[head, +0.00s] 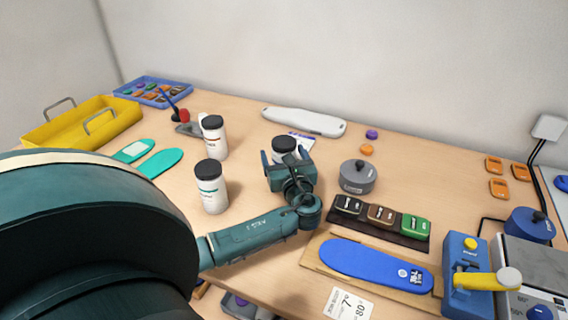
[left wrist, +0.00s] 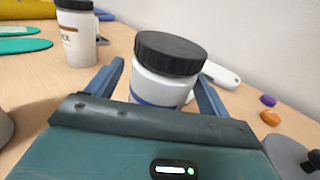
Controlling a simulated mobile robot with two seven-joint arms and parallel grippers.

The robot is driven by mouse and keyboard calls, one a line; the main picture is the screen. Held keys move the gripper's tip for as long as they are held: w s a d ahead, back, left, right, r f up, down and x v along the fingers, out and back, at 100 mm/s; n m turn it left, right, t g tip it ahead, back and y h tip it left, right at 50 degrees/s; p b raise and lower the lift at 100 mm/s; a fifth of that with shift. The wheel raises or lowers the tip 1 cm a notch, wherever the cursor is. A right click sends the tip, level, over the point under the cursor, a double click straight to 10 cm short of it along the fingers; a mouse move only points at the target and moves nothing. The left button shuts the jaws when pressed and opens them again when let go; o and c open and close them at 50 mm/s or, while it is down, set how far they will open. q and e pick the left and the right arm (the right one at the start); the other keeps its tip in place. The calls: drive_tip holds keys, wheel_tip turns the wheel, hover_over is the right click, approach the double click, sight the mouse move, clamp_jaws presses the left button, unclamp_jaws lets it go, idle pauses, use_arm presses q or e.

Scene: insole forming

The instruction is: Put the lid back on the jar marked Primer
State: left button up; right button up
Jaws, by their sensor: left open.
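Three white jars with black tops stand on the table. The jar with the blue band (head: 284,145) is in front of my left gripper (head: 286,158); the left wrist view shows this jar (left wrist: 160,88) between the two open fingers (left wrist: 160,76), with no clear grip. A jar with a reddish label (head: 214,138) stands at the back left; it also shows in the left wrist view (left wrist: 77,36). A jar with a green band (head: 211,188) stands nearer, left of my forearm. I cannot read the word Primer on any jar. I see no loose jar lid. My right gripper is out of view.
A grey round pot with a black knob (head: 358,177) stands right of my left gripper. Beyond are a white elongated piece (head: 304,122) and purple and orange bits. A block of dark, brown and green pads (head: 380,221) and a blue insole (head: 375,265) lie at front right.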

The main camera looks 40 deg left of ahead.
use_arm(q)
drive_tip(key=c, duration=1.3)
drive_tip(key=shift+o, duration=0.2)
wheel_tip(320, 180, up, 10)
drive_tip(key=shift+r+p, duration=0.1)
drive_tip(key=shift+p, duration=0.35)
drive_tip(key=o, duration=0.6)
drive_tip(key=c, duration=0.9)
